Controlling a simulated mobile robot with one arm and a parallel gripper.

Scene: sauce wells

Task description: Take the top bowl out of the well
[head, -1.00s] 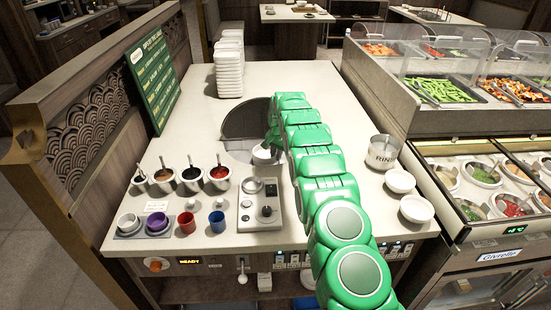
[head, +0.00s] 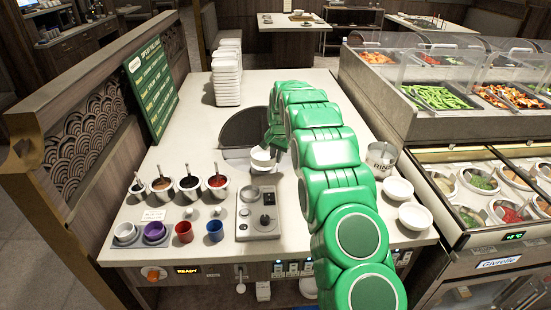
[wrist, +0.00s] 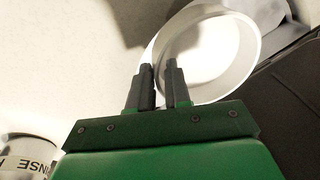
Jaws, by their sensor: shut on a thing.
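A white bowl (head: 263,154) is at the end of my green arm, in front of the dark half-round opening (head: 240,128) in the counter. In the wrist view the bowl (wrist: 222,50) is large and round, and its near-left rim is between my two dark fingers. My gripper (wrist: 160,66) is shut on that rim. White shows just under the bowl in the head view; I cannot tell whether it is a second bowl. In the head view, my arm partly hides the gripper and the right side of the opening.
Two white bowls (head: 398,188) (head: 415,216) stand right of my arm, near the rinse container (head: 381,158). A grey control box (head: 258,214) and several sauce pots (head: 188,186) are in front and left. A white stack (head: 227,75) stands behind.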

